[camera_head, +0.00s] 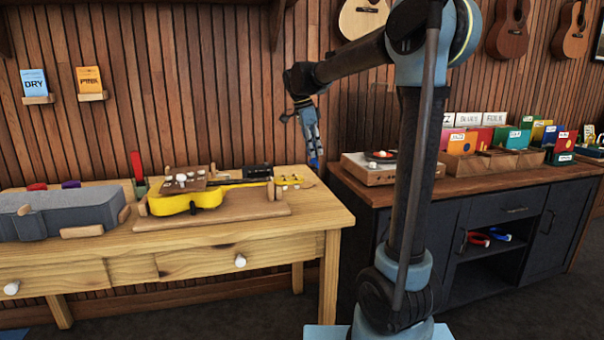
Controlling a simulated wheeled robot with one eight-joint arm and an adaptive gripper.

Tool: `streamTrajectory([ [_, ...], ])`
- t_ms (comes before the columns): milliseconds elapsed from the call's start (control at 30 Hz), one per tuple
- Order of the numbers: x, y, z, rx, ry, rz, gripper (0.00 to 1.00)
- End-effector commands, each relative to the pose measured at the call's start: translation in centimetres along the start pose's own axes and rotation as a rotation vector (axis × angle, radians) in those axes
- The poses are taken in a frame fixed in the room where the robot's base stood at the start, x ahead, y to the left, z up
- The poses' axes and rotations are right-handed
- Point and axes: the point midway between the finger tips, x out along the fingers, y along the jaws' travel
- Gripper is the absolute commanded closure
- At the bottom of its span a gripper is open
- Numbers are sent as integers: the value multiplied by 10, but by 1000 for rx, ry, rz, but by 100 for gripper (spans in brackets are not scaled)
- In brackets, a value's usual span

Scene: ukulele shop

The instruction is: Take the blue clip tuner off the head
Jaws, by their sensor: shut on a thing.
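A yellow ukulele (201,197) lies on a wooden board on the workbench. Its head (289,181) points right, toward the bench's right end. My gripper (314,158) points down, above and to the right of the head. It is shut on the small blue clip tuner (315,163), which shows at the fingertips. The tuner looks apart from the head, with a small gap between them. Its exact shape and how it sits in the fingers are too small to tell.
The workbench (322,205) also bears a grey case (62,213) at left and a dark box (258,171) behind the ukulele neck. A dark cabinet with a record player (377,170) and record crates (470,163) stands at right. A gap separates bench and cabinet.

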Motion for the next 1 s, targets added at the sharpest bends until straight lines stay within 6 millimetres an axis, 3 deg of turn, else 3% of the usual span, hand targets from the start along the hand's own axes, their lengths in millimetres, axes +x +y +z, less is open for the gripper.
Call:
streamTrajectory([
  [1000,-24,0,-6,0,0,0,100],
])
